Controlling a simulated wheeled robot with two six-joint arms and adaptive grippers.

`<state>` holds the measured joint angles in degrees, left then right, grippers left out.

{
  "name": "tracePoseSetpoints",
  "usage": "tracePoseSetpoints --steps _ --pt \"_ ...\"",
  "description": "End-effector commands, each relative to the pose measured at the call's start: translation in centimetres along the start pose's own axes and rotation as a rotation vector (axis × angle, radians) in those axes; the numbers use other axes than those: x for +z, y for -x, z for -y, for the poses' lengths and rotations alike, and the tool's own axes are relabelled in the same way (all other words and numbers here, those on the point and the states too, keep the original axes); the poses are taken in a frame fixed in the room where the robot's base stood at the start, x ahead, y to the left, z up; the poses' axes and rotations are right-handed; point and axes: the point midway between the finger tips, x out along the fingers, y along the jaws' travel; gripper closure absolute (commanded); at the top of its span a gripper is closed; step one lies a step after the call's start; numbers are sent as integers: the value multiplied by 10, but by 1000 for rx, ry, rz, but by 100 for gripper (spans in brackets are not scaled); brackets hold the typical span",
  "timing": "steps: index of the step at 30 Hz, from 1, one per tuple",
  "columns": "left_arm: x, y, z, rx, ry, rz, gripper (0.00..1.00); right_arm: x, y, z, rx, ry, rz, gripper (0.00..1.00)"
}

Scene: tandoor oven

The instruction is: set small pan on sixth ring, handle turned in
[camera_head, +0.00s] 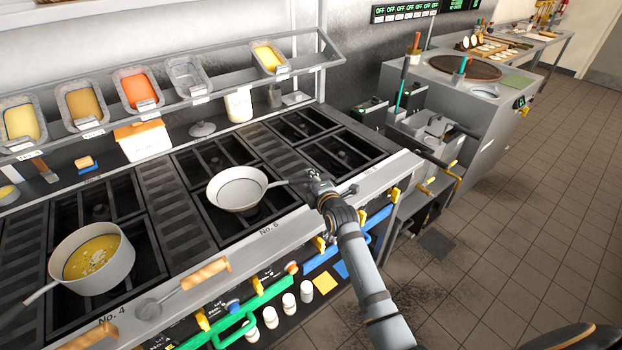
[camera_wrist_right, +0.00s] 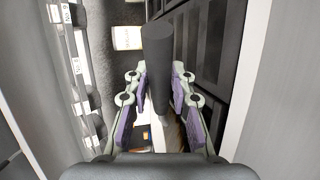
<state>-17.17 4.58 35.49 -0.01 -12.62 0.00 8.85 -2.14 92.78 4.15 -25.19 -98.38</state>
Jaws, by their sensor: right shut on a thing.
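The small pan (camera_head: 235,200), pale and empty inside, is over the front burner behind the "No. 6" label (camera_head: 268,231). I cannot tell whether its base touches the grate or is just above it. Its handle (camera_head: 277,184) points right. My right gripper (camera_head: 316,185) is shut on the handle's end, its arm coming from the lower right. In the right wrist view a dark grey bar (camera_wrist_right: 168,60), apparently the handle, lies between the fingers of this gripper (camera_wrist_right: 160,82). My left gripper is not in view.
A pot of yellow food (camera_head: 92,262) stands on the burner at "No. 4". Behind the burners are a white canister (camera_head: 239,105) and a shelf (camera_head: 215,90) with food trays. A wooden-handled ladle (camera_head: 205,273) lies along the front edge. The burners right of the pan are clear.

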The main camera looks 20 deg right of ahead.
Motion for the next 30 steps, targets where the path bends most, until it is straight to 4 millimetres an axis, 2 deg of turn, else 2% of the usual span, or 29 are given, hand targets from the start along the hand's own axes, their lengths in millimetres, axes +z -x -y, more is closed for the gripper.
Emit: tracePoseSetpoints --steps 8,26,27,30 --pt "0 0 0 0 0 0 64 0 0 -3 7 -4 0 100" --pt "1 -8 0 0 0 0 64 0 -3 10 6 -4 0 100" --pt "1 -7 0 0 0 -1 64 0 -3 9 6 -4 0 72" --pt "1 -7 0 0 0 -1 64 0 -3 10 4 -3 0 58"
